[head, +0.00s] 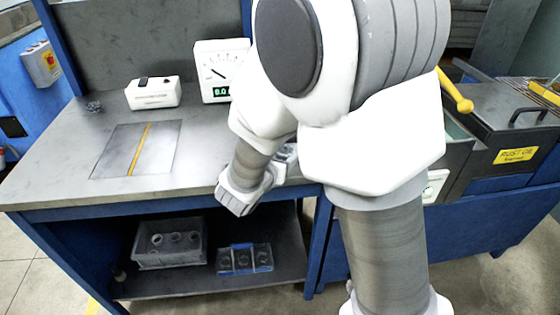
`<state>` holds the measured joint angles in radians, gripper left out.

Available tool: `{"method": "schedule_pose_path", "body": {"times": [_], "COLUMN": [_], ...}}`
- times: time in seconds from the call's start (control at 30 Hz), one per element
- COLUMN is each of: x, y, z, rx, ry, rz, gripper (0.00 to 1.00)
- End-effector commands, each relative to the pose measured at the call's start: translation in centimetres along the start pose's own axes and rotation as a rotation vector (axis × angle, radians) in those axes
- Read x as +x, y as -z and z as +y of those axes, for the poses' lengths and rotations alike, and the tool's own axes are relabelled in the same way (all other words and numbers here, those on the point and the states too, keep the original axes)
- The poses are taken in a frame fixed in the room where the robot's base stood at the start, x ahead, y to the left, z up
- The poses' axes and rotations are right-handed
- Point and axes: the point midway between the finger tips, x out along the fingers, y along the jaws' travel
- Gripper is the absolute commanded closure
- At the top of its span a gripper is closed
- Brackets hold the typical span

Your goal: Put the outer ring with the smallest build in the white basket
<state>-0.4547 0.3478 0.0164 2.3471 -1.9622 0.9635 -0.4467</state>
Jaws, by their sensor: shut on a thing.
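My arm fills the middle of the head view, and its wrist hangs over the bench's front edge. My gripper's jaws are hidden behind the arm, so what they hold does not show. On the lower shelf a light grey bin (172,259) holds a few ring-like parts (176,237). To its right lies a clear tray with blue strips (244,270), with dark rings (243,259) in its compartments. I cannot tell which ring has the smallest build. No plainly white basket shows; the bin looks grey in the shelf's shade.
The bench top (60,160) carries a white box (153,95), a dial gauge (214,80) and a dark small part (94,106). A plate with a yellow stripe (120,155) is clear. A machine with a yellow lever (455,92) stands right.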

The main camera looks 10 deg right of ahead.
Motion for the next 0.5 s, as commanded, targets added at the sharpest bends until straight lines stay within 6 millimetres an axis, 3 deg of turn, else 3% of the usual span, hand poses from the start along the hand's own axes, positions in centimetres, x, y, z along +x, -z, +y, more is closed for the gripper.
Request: {"method": "schedule_pose_path", "body": {"times": [0.2,0.5], "x": [1.3,1.4], "y": [3.1,3.2], "z": [-0.1,-0.1], "rx": [-0.003,0.0], "ry": [0.001,0.0], "rz": [0.0,-0.001], "gripper": [1.0,1.0]}}
